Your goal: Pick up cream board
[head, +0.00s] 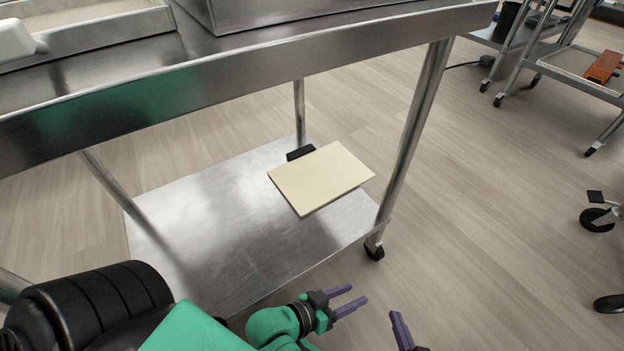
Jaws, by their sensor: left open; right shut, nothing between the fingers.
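The cream board (321,178) is a flat pale rectangle. It lies on the metal lower shelf (215,215) of the steel table, near the shelf's right end, with its right corner close to the front right leg. My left gripper (357,296) is open and empty, with two purple fingers. It is in front of and below the board in the head view, apart from it. My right gripper (399,328) is at the bottom edge, right of the left one. Its purple fingertips look together and hold nothing; most of it is cut off.
The steel tabletop (240,75) overhangs the shelf. A metal leg (412,135) stands just right of the board. A small black piece (300,153) is behind the board. A cart (585,65) with an orange object (603,67) is at top right. The floor between is clear.

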